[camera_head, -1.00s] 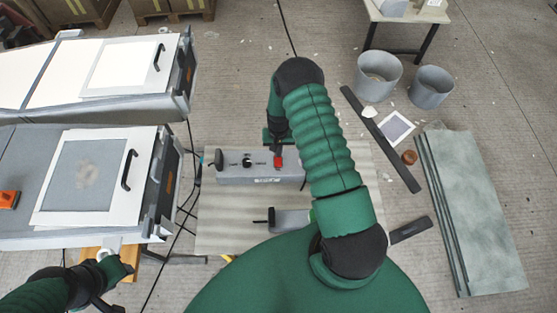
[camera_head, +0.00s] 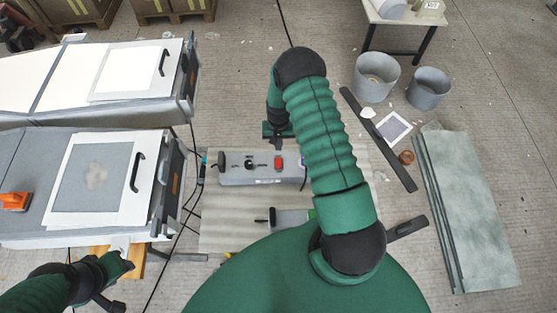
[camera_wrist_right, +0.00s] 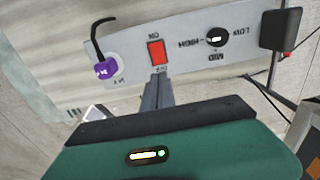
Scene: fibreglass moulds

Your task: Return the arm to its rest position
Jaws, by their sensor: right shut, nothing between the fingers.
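My right arm reaches forward over the middle in the head view, with its green sleeve and black joints. Its gripper (camera_head: 278,142) is shut and empty, just beyond the far edge of a grey control box (camera_head: 236,176) in the picture. In the wrist view the shut fingers (camera_wrist_right: 157,92) point at the red switch (camera_wrist_right: 156,52); I cannot tell the exact gap. The box also carries a black knob (camera_wrist_right: 216,37) marked LOW, MID and HIGH, and a purple connector (camera_wrist_right: 105,69). My left gripper (camera_head: 118,265) is at the lower left; its jaws are unclear.
A grey mould table (camera_head: 30,160) with a framed panel (camera_head: 97,175) and an orange tool (camera_head: 15,201) is at left. Two grey buckets (camera_head: 376,78) (camera_head: 428,90), dark strips (camera_head: 380,140) and a greenish sheet (camera_head: 475,215) stand or lie on the floor at right.

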